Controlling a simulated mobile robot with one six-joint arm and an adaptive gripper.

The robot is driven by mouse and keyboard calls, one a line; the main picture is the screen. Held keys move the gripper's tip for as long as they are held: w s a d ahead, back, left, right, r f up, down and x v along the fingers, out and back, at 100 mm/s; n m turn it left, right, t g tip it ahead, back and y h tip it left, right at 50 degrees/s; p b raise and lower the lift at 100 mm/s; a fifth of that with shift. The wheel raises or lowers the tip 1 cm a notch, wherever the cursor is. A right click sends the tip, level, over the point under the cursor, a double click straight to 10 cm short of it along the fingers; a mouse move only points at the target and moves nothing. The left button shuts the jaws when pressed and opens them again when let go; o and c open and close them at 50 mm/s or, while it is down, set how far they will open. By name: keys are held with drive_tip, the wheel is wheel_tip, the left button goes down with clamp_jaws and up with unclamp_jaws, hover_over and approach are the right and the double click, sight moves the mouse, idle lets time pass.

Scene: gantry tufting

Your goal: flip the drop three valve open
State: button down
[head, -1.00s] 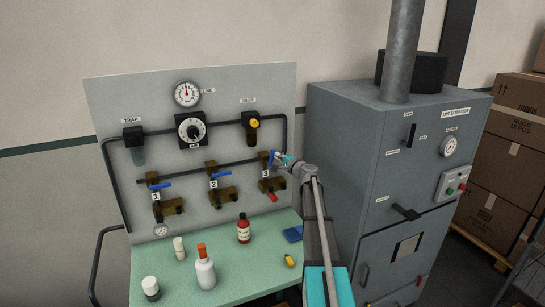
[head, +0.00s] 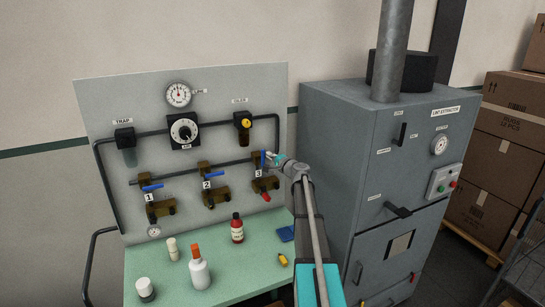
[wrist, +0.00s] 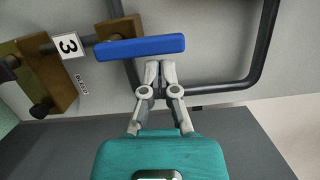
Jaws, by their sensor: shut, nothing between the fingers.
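The drop three valve is the brass valve by the "3" tag (head: 258,174), at the right of the board's lower row. Its blue lever (head: 263,160) looks upright in the head view, while the levers of valves one (head: 152,187) and two (head: 213,184) lie sideways. In the head view my gripper (head: 271,156) is just right of the lever.
A red handle (head: 266,197) sits below valve three. A black pipe (head: 278,130) loops down the board's right side. The grey lint extractor cabinet (head: 335,150) stands close on the right. Bottles, including a red-brown one (head: 237,230), stand on the green bench (head: 228,275).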

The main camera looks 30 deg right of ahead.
drive_tip(key=shift+d, duration=0.15)
drive_tip(key=s+d, duration=0.4)
drive_tip(key=s, duration=0.6)
drive_tip(key=shift+s+d, duration=0.25)
drive_tip(key=shift+s, duration=0.05)
idle(0.6)
